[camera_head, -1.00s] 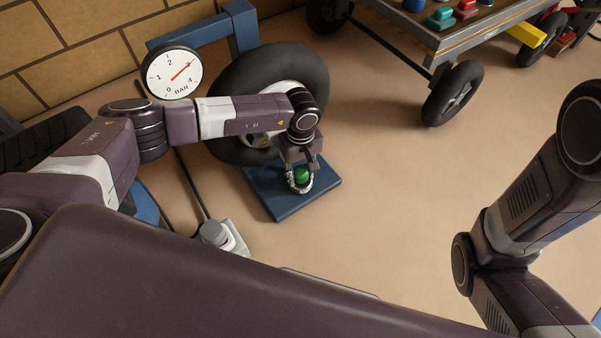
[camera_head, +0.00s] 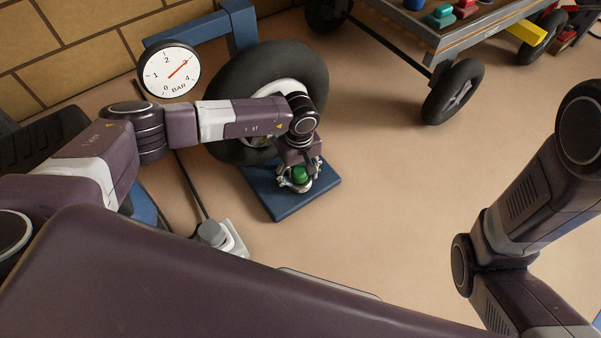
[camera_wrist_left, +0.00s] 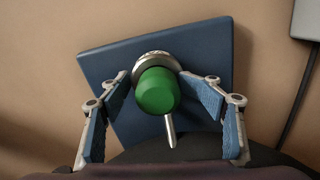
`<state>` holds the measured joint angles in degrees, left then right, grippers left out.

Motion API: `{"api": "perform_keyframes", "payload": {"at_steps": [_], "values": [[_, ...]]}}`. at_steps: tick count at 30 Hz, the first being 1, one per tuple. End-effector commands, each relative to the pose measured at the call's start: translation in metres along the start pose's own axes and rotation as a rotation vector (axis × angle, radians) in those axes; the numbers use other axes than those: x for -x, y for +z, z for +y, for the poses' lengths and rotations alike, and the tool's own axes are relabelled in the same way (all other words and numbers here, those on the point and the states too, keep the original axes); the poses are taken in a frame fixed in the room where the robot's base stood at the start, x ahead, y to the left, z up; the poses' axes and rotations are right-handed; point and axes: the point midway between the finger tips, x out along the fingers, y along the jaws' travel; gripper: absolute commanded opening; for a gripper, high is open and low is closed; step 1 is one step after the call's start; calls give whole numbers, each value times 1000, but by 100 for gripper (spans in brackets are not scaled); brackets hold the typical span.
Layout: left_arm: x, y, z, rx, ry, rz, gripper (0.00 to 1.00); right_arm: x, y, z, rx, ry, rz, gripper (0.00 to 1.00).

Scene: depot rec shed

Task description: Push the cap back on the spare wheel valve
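The green cap (camera_head: 299,174) sits over a round silver collar (camera_wrist_left: 176,61) on the blue base plate (camera_head: 289,207). In the left wrist view the cap (camera_wrist_left: 157,92) stands between my finger pads, with a thin metal rod (camera_wrist_left: 170,130) showing just below it. My left gripper (camera_wrist_left: 163,95) is open around the cap; a gap shows on the left side, and whether the right pad touches is unclear. The left gripper (camera_head: 299,180) also shows in the head view, low over the plate. The spare wheel (camera_head: 306,66) stands behind my left arm. My right gripper is out of view.
A pressure gauge (camera_head: 172,70) on the blue frame (camera_head: 241,25) reads near 3 bar. A grey device (camera_head: 215,235) with a knob lies on the floor left of the plate. A wheeled cart (camera_head: 455,40) stands at the back right. Floor right of the plate is clear.

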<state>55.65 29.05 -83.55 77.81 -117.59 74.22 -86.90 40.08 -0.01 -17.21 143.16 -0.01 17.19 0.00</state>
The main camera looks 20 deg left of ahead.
Motion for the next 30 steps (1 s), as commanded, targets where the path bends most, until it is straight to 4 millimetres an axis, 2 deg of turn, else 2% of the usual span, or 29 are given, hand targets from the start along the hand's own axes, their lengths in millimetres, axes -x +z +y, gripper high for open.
{"api": "perform_keyframes", "payload": {"at_steps": [14,17,30], "values": [[9,0,4,-1,9,1,53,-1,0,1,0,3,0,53],[21,-1,5,-1,12,1,53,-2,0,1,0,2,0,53],[107,-1,4,-2,11,2,53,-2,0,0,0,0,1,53]]}}
